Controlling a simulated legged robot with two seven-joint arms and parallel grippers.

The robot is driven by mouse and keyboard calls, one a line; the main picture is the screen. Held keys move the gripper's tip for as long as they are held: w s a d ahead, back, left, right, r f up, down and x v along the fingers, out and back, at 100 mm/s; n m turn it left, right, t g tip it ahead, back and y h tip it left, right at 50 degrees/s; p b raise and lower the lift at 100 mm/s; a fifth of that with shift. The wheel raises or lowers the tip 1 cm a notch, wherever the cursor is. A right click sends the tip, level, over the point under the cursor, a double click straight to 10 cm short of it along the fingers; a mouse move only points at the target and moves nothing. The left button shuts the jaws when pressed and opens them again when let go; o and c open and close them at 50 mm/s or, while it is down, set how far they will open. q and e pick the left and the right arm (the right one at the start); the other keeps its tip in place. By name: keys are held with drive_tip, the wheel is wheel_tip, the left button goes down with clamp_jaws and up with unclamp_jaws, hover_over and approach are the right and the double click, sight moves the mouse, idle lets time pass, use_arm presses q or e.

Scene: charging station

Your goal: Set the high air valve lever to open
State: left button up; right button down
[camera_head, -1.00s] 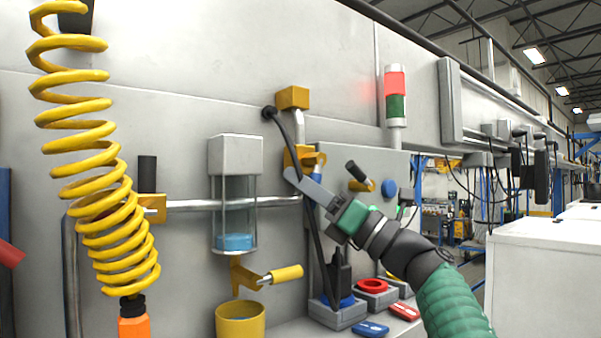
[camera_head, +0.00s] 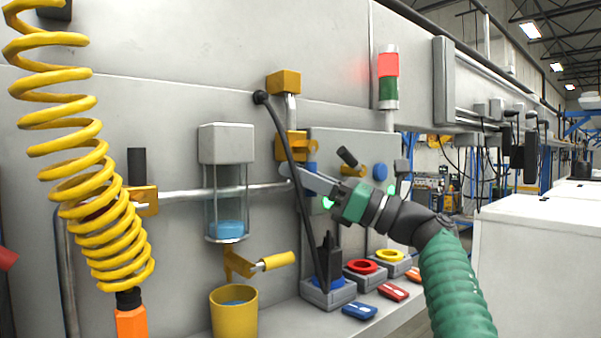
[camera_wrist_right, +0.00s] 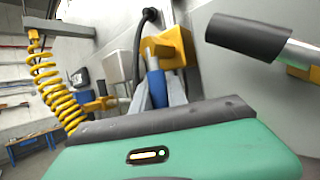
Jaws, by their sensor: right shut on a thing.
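A yellow valve block (camera_head: 291,146) with a blue-handled lever (camera_head: 312,152) is on the vertical pipe at the panel's left edge. My right gripper (camera_head: 300,178) reaches it from the right. In the right wrist view the blue handle (camera_wrist_right: 155,84) stands between the two grey fingers, just below the yellow block (camera_wrist_right: 168,48). The gripper is shut on this handle. The fingers hide part of the lever in the head view. My left gripper is in neither current view.
A black-handled lever (camera_head: 347,157) is close right of the valve. A black cable (camera_head: 290,150) hangs beside the fingers. A glass cylinder (camera_head: 226,190), a yellow cup (camera_head: 234,312) and a yellow coiled hose (camera_head: 85,150) are left. Ring-topped boxes (camera_head: 364,272) stand below.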

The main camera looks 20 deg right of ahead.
drive_tip(key=c, duration=1.5)
unclamp_jaws()
drive_tip(key=shift+w+f, duration=0.2)
drive_tip(key=shift+f, duration=0.05)
drive_tip(key=shift+o, duration=1)
drive_tip(key=shift+w, duration=0.15)
use_arm(q)
drive_tip(key=s+b+x, duration=0.1)
drive_tip(key=b+x, duration=0.6)
drive_tip(key=shift+f, duration=0.2)
use_arm(e)
drive_tip(key=v, duration=1.6)
drive_tip(key=shift+d+f, duration=0.25)
drive_tip(key=shift+d, duration=0.05)
use_arm(q)
drive_tip(key=shift+s+a, duration=0.1)
drive_tip(key=shift+a, duration=0.05)
use_arm(e)
drive_tip(key=shift+a, duration=0.2)
